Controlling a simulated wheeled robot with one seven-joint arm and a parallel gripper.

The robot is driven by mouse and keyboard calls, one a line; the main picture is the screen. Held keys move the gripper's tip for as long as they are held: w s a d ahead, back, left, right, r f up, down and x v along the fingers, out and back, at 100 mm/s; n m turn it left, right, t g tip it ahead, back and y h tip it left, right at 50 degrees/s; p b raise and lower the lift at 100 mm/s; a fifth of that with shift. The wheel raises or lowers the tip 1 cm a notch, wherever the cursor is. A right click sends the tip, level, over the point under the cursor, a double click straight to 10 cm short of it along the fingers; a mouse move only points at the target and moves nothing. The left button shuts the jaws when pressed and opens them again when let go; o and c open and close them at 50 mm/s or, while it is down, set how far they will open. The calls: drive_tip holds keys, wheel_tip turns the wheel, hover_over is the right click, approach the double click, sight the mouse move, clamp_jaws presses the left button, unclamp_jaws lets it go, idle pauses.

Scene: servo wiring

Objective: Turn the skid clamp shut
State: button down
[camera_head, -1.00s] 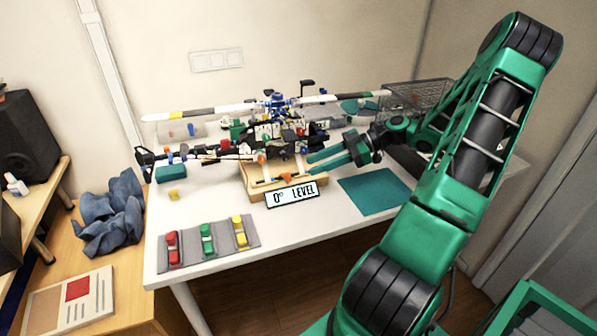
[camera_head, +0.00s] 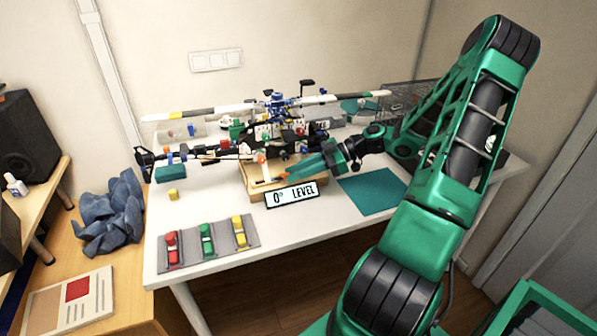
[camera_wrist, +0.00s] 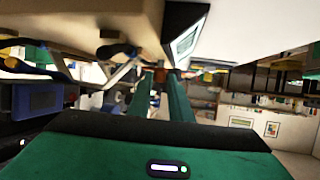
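My gripper (camera_head: 290,174) reaches in from the right, its green fingers low beside the wooden stand (camera_head: 313,184) under the model helicopter (camera_head: 268,130). An orange part (camera_head: 283,177), which looks like the skid clamp, is at the fingertips. In the wrist view my fingertips (camera_wrist: 160,76) lie on either side of an orange-brown part (camera_wrist: 160,82). The gap between them is narrow, and I cannot tell whether they press on it. Another orange clamp part (camera_head: 262,157) stands upright on the stand farther left. The sign (camera_head: 292,194) on the stand's front reads "0° LEVEL".
The helicopter's rotor and tail boom spread over the table's back half. A grey tray (camera_head: 222,258) with red, green and yellow pieces lies front left. A teal mat (camera_head: 373,192) lies right of the stand. A yellow block (camera_head: 173,195) stands left. The front table top is mostly clear.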

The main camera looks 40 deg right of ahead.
drive_tip(key=shift+a, duration=0.1)
drive_tip(key=shift+s+a+m+t+h, duration=0.15)
drive_tip(key=shift+s+m+t+h, duration=0.1)
drive_tip(key=shift+m+t+h, duration=0.35)
drive_tip(key=shift+s+a+m+t+h, duration=0.1)
drive_tip(key=shift+m+t+h, duration=0.45)
drive_tip(key=shift+m+t, duration=0.2)
drive_tip(key=shift+s+a+m+t+h, duration=0.1)
drive_tip(key=shift+m+t+h, duration=0.5)
drive_tip(key=shift+m, duration=0.25)
drive_tip(key=c, duration=1.7)
unclamp_jaws()
drive_tip(key=shift+o, duration=0.2)
drive_tip(key=shift+d, duration=0.1)
